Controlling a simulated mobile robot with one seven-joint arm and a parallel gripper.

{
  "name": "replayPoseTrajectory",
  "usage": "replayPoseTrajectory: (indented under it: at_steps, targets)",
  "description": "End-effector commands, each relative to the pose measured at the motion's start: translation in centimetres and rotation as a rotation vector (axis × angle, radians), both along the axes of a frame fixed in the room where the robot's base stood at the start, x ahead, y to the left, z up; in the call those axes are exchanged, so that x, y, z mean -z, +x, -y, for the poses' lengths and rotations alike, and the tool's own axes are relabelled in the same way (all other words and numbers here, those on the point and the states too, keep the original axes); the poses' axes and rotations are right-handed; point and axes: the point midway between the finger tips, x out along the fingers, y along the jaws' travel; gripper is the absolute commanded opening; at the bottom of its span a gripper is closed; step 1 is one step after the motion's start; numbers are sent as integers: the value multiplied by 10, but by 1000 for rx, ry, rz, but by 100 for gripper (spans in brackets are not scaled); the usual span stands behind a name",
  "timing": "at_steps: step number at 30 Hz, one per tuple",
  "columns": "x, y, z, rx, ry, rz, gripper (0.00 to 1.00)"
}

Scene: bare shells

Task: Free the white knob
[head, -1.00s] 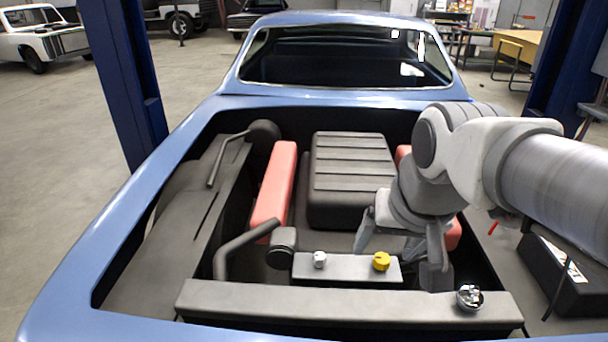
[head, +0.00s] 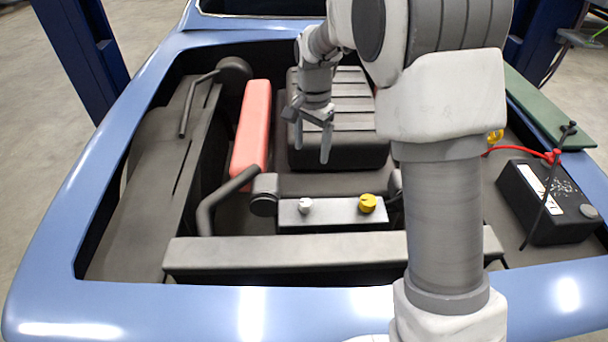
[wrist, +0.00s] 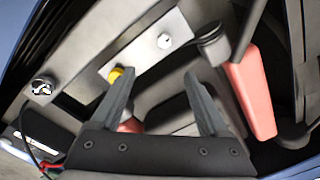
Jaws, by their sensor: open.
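The white knob (head: 305,206) sits on the top of a small grey box (head: 336,215) in the engine bay, left of a yellow knob (head: 367,203). In the wrist view the white knob (wrist: 164,41) is beyond my fingertips, near the top of the picture, with the yellow knob (wrist: 115,75) by the left fingertip. My gripper (head: 312,155) is open and empty, pointing down in front of the ribbed black engine block. It is behind the white knob and apart from it. Nothing covers the white knob in either view.
A grey crossbar (head: 290,252) runs in front of the box. A bent dark pipe (head: 225,197) and a red cover (head: 252,125) are to the left. A black battery (head: 545,205) with a red cable stands at right. The wrist view shows a silver cap (wrist: 42,88).

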Motion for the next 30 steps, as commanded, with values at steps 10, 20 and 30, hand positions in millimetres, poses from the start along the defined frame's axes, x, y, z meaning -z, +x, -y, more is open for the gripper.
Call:
replayPoseTrajectory:
  at_steps: [10,20,30]
  targets:
    - [38,16,-13,63,-14,-40,78]
    - [96,14,-12,63,-14,-44,78]
    - [169,14,-12,62,-15,-44,78]
